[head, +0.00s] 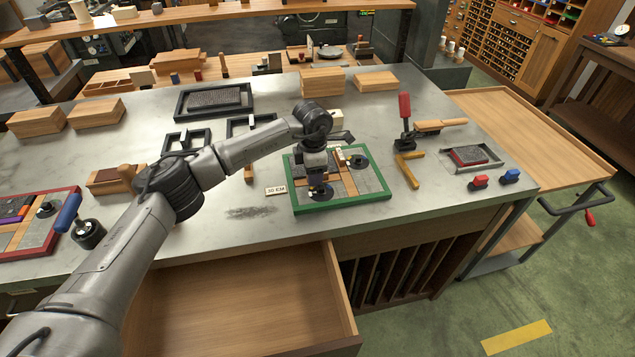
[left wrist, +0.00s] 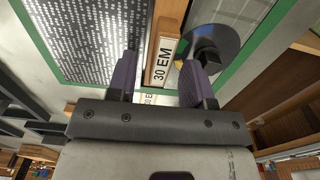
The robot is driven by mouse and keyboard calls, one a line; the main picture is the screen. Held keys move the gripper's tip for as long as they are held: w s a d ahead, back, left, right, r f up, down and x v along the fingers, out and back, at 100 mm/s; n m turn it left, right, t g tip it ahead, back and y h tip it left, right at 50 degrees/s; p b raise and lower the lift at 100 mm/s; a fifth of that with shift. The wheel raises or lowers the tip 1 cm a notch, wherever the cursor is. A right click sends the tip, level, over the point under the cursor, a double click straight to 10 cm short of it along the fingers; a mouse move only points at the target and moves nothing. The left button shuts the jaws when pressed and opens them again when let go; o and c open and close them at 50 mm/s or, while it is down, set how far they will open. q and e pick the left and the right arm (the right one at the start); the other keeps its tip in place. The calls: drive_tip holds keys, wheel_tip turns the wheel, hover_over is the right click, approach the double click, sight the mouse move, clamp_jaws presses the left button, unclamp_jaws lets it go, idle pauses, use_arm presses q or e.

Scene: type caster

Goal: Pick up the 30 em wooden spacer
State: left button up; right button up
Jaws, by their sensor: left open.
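In the left wrist view, the wooden spacer (left wrist: 171,14) is a narrow brown strip with a white "30 EM" label on its near end. It lies inside the green-rimmed frame (head: 340,203), beside a speckled grey type block (left wrist: 92,38) and a round black knob (left wrist: 208,48). My left gripper (head: 318,187) points down over this frame. Its two purple-grey fingers (left wrist: 159,58) are open, one on each side of the labelled end. I cannot tell whether they touch it. In the head view, the gripper hides much of the spacer. My right gripper is not in view.
A small "30 EM" card (head: 276,190) lies left of the green frame. A red-handled clamp (head: 404,108) and a yellow angle piece (head: 407,170) stand to the right. A red-rimmed frame (head: 40,240) is at left. An open drawer (head: 240,300) juts out in front.

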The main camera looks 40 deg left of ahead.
use_arm(q)
drive_tip(key=shift+f, duration=0.1)
drive_tip(key=shift+c, duration=0.3)
clamp_jaws()
